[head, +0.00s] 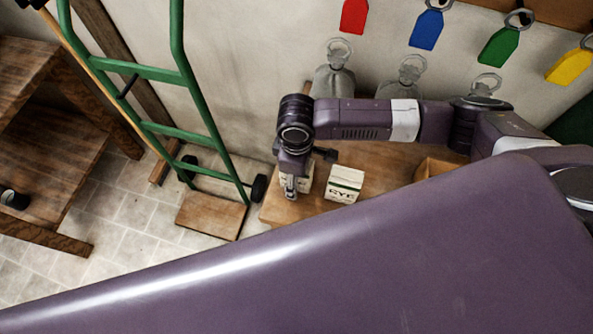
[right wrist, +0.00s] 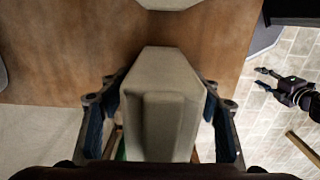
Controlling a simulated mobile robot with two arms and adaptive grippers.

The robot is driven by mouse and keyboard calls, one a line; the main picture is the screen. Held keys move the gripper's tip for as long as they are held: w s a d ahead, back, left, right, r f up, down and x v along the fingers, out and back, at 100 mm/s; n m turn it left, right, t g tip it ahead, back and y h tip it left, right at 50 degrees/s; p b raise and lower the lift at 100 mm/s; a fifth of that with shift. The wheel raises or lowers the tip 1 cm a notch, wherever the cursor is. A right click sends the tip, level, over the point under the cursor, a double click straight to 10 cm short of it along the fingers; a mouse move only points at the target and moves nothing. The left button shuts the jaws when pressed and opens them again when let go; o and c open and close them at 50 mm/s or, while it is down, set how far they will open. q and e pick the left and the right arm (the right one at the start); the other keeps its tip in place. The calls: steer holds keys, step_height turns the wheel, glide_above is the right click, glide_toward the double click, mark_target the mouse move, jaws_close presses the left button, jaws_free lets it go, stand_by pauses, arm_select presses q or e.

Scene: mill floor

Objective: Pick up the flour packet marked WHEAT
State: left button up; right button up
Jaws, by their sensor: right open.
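My right gripper (head: 290,190) is open above the near left corner of a wooden table. A pale packet (head: 304,178) stands there, mostly hidden behind the gripper, and its marking cannot be read. In the right wrist view this packet (right wrist: 162,110) is between the two open fingers (right wrist: 160,120), with a small gap visible on each side near the tips. A white packet marked RYE (head: 344,183) stands just to its right. No WHEAT lettering is visible. My left gripper (right wrist: 285,90) shows small in the right wrist view, over the tiled floor, its fingers apart.
Red, blue, green and yellow tags hang above. A green hand truck (head: 160,130) stands left of the table. A wooden shelf (head: 50,150) is at far left.

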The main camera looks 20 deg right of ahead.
steer(key=shift+f, duration=0.15)
steer(key=c, duration=1.5)
jaws_close()
steer(key=shift+r, duration=0.2)
